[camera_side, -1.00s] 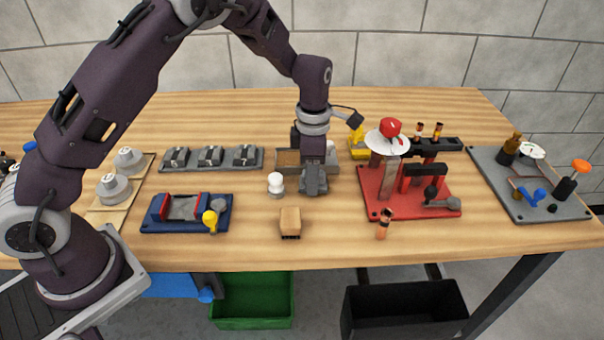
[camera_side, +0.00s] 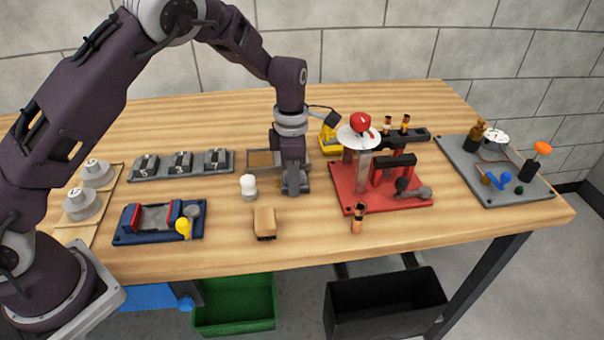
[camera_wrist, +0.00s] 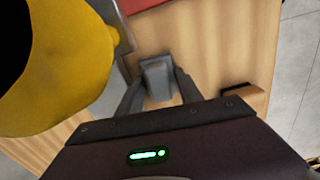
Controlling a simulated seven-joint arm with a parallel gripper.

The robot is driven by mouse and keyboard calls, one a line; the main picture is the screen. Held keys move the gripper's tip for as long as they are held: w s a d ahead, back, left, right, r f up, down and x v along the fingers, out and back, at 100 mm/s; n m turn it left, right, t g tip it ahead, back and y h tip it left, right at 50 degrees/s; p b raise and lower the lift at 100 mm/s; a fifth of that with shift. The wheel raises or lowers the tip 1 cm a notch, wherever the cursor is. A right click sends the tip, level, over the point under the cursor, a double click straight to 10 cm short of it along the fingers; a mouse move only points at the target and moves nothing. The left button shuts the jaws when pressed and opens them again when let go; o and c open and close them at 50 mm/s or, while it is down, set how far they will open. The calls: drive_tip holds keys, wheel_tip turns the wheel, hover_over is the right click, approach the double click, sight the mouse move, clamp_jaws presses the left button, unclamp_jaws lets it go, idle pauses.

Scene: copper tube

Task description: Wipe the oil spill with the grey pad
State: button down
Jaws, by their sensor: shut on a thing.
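My gripper (camera_side: 293,187) is low over the middle of the bench in the side view, just right of a white knob-like piece. In the wrist view its two grey fingers (camera_wrist: 160,92) are closed on the grey pad (camera_wrist: 157,72), a small block with a paler top. In the side view I cannot separate the pad clearly from the grey fingers. Whether the pad touches the bench is hard to tell. I cannot make out the oil spill clearly in either view; the gripper may hide it.
A shallow tray (camera_side: 262,158) is just behind my gripper. The white piece (camera_side: 249,187) and a wooden block (camera_side: 264,223) are close at left and front. A red fixture (camera_side: 420,203) stands at right, with a copper tube (camera_side: 357,219) before it. A yellow shape (camera_wrist: 75,65) fills the wrist view's upper left.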

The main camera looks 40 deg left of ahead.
sight(272, 189)
drive_tip(key=shift+s+a, duration=1.75)
drive_tip(key=shift+s, duration=0.05)
drive_tip(key=shift+f, duration=0.1)
drive_tip(key=shift+w+d, duration=1.4)
drive_tip(key=shift+w, duration=0.05)
drive_tip(key=shift+w+d, duration=1.2)
drive_tip(key=shift+d, duration=0.1)
drive_tip(key=shift+r, duration=3)
drive_tip(key=shift+r, duration=1.5)
